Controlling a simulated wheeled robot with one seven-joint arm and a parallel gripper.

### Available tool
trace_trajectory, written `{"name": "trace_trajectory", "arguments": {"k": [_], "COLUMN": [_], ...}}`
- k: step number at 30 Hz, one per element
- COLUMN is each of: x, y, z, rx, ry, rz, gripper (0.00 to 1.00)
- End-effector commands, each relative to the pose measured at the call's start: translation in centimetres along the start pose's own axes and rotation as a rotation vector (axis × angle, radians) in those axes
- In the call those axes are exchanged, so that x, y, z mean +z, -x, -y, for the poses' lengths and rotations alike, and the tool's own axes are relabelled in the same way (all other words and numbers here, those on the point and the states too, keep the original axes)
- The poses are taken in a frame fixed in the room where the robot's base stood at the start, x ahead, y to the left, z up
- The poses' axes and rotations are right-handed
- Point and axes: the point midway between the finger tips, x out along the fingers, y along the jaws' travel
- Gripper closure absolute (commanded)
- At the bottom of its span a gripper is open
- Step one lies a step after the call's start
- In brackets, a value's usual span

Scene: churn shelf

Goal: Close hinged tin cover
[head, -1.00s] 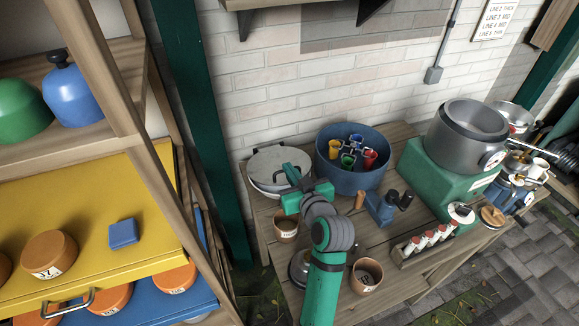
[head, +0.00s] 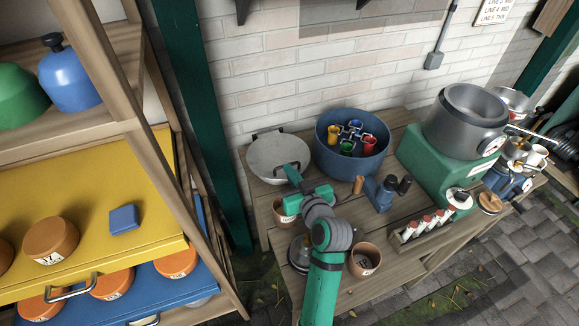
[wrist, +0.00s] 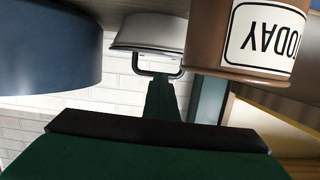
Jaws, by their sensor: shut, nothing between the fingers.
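The round pale grey tin (head: 253,176) stands at the back left of the wooden workbench. Its hinged cover (head: 272,155) lies low over it and looks flat, with a dark hinge at the wall side; I cannot tell if a slight gap is left. The wrist view, upside down, shows the tin (wrist: 150,32) and a dark loop handle (wrist: 142,71) at its front. My gripper (head: 291,172) is shut and empty at the cover's front right edge. It also shows in the wrist view (wrist: 165,100), pointing at the handle; contact is unclear.
A blue tub (head: 350,170) with coloured cups stands right of the tin. A brown pot labelled TODAY (wrist: 265,35) sits close beside my gripper. A blue tool (head: 381,193), a rack of small jars (head: 425,225) and a green box (head: 430,165) stand farther right.

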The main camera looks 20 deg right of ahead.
Motion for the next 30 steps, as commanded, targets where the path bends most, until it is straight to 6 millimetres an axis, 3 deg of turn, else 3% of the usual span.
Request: {"name": "trace_trajectory", "arguments": {"k": [8, 15, 30], "x": [-0.7, -4.1, -2.0], "y": [0.2, 1.6, 10.0], "z": [-0.2, 0.1, 0.0], "rx": [0.004, 0.000, 0.000], "ry": [0.001, 0.003, 0.000], "rz": [-0.001, -0.004, 0.001], "gripper": [1.00, 1.00, 1.00]}}
